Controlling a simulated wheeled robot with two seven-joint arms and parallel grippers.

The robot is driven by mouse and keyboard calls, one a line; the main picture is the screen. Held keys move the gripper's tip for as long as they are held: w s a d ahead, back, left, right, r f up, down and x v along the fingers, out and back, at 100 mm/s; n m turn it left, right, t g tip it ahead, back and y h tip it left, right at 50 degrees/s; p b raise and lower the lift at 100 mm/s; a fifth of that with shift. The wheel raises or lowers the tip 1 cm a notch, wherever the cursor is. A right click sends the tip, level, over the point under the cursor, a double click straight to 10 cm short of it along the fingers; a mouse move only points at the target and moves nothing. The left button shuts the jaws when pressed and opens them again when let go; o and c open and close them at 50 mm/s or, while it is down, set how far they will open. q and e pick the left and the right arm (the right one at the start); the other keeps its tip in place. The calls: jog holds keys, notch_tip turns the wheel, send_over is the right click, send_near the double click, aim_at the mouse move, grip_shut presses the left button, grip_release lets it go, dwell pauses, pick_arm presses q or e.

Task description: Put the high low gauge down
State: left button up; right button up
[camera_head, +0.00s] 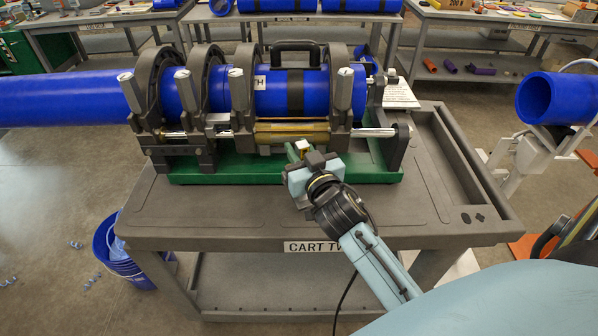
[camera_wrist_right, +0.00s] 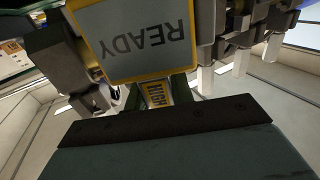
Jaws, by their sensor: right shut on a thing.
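My right gripper (camera_head: 304,156) reaches in from the lower right over the front of the cart and is shut on the high low gauge. In the wrist view only part of the gauge (camera_wrist_right: 157,95) shows, with a yellow label reading HIGH, just beyond the dark gripper edge (camera_wrist_right: 170,118). In the head view only a small part of it shows by the fingertips, at the front of the green-based pipe fusion machine (camera_head: 240,170). Whether the gauge touches the machine or cart, I cannot tell. My left gripper is not in view.
The grey cart top (camera_head: 240,215) is clear in front of the machine. A blue pipe (camera_head: 60,98) runs through the machine's clamps. A yellow-bordered READY plate (camera_wrist_right: 135,40) is close ahead in the wrist view. A blue bucket (camera_head: 120,255) stands on the floor at left.

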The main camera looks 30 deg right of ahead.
notch_tip(320, 180, down, 4)
jog(key=shift+f+b, duration=0.1)
jog(key=shift+b, duration=0.45)
jog(key=o, duration=0.5)
jog(key=shift+f, duration=0.15)
jog(key=o, duration=0.4)
jog(key=shift+o, duration=0.2)
jog(key=s+a, duration=0.2)
jog(key=s, duration=1)
jog(key=shift+r+b, duration=0.25)
jog(key=shift+b, duration=0.05)
